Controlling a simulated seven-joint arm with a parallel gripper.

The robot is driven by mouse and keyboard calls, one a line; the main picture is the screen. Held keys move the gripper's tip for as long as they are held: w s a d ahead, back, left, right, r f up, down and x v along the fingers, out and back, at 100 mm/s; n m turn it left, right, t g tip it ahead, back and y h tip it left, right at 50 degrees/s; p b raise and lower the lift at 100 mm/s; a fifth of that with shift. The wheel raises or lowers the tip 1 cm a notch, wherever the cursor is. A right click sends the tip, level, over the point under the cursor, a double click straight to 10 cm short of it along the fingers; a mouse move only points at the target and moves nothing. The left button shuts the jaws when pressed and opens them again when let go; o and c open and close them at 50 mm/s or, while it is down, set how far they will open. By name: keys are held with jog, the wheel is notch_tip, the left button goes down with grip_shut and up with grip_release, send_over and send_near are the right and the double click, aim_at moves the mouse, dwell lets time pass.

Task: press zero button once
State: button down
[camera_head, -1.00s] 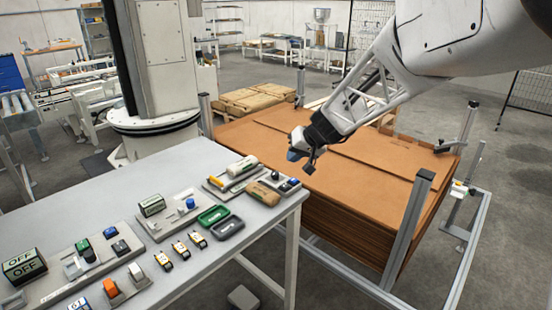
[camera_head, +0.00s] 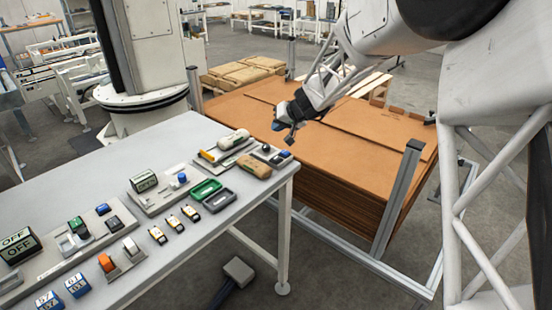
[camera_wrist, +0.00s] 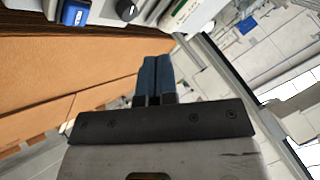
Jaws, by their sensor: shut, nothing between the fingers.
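My gripper (camera_head: 284,128) is shut and empty, held above the cardboard stack just beyond the table's far right corner. Its blue fingers are together in the wrist view (camera_wrist: 154,68). The panel at that corner carries a dark round knob (camera_head: 266,147) and a small blue button (camera_head: 283,153). In the wrist view a blue button (camera_wrist: 75,12) and a black knob (camera_wrist: 126,9) show at the top edge, apart from the fingers. Another blue button (camera_head: 182,177) sits on the middle panel. I cannot read which button is zero.
The grey table (camera_head: 95,165) holds several panels, a green tray (camera_head: 205,189), a dark tray (camera_head: 219,200), a brown roll (camera_head: 254,165) and OFF displays (camera_head: 18,245). A cardboard stack (camera_head: 330,150) with metal posts (camera_head: 398,205) stands to the right.

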aim_at(277, 157)
jog(key=shift+f, duration=0.15)
jog(key=shift+f, duration=4.25)
jog(key=shift+f, duration=0.9)
dwell(0.4)
jog(key=shift+r, duration=0.9)
jog(key=shift+r, duration=0.1)
jog(key=shift+r, duration=2.45)
